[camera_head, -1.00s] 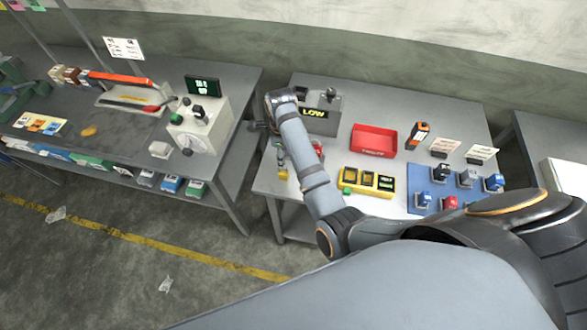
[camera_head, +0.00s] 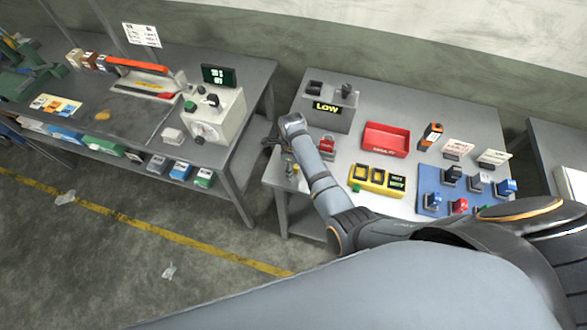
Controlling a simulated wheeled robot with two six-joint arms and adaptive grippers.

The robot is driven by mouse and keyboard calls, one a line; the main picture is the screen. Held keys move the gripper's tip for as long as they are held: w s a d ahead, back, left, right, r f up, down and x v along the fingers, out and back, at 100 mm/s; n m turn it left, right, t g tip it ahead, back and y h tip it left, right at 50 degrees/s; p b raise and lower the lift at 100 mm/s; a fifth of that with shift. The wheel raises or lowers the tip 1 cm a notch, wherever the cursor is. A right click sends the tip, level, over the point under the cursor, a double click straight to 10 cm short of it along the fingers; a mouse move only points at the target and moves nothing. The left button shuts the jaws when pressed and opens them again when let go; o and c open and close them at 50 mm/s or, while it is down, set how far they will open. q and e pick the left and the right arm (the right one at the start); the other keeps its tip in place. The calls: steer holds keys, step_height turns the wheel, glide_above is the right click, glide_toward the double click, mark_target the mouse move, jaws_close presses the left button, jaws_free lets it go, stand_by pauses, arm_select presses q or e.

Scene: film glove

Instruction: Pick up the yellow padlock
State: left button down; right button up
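My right arm reaches in from the right across the grey table (camera_head: 420,102). Its gripper (camera_head: 269,147) is small and dark at the table's left edge, and its fingers are too small to read as open or shut. Small metallic items (camera_head: 290,168) stand just below and right of it. I cannot clearly make out a yellow padlock there. A red padlock-like item (camera_head: 327,145) stands right of the arm. My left gripper is out of view.
On the table are a grey box with a LOW sign (camera_head: 328,107), a red bin (camera_head: 386,139), a yellow case (camera_head: 377,179) and a blue mat (camera_head: 432,180) with several padlock-like items. A workbench (camera_head: 60,120) stands left, across a gap.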

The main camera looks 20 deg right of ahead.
steer(key=shift+w+d, duration=0.1)
steer(key=shift+c, duration=1)
jaws_close()
